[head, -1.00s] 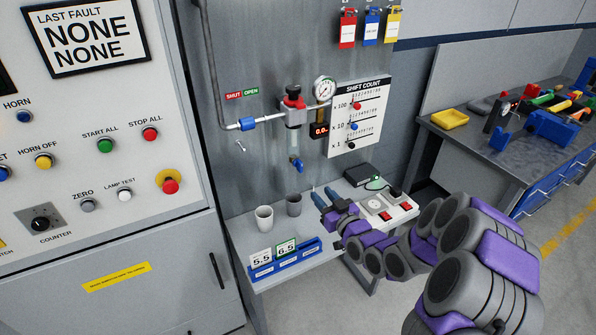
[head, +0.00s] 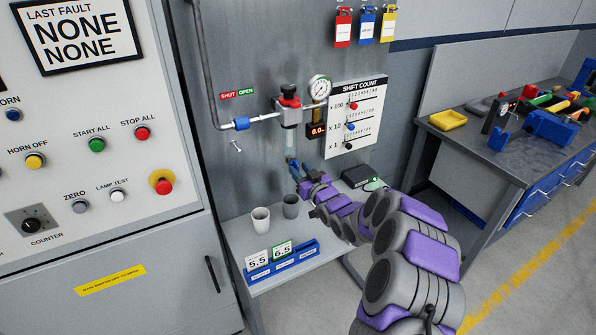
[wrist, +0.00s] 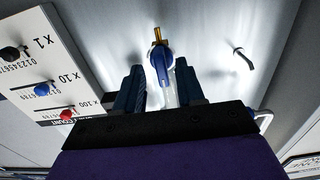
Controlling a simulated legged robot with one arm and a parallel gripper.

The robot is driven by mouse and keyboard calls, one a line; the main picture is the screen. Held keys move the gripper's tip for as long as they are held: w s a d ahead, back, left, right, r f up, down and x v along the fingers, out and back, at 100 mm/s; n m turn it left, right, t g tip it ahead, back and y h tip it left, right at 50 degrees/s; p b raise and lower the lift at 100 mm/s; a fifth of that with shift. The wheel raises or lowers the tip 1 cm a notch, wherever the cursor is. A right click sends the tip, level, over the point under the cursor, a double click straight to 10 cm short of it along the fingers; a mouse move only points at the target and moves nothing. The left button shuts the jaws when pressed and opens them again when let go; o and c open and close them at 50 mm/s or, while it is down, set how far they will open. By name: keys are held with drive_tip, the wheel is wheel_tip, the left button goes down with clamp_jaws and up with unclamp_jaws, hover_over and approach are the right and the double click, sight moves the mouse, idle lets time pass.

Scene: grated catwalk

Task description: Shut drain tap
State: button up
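The drain tap (wrist: 160,62) is blue with a brass end, at the bottom of a clear bowl under the red-topped regulator (head: 290,108). In the wrist view, which looks upside down, the tap shows between my two fingertips, close to or just beyond them. My gripper (head: 297,173) is open, with one dark blue finger on each side of the tap, and no contact is visible. In the head view my gripper largely hides the tap. I cannot tell the tap handle's setting.
The shift count board (head: 355,118) hangs right of the regulator. A peg (wrist: 243,58) juts from the wall. Below, the small table (head: 240,229) holds two cups (head: 260,220) and a blue card holder (head: 283,262). A control cabinet (head: 110,235) stands left.

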drive_tip(key=shift+w+a, duration=0.45)
drive_tip(key=shift+a, duration=0.05)
drive_tip(key=shift+a, duration=0.1)
clamp_jaws()
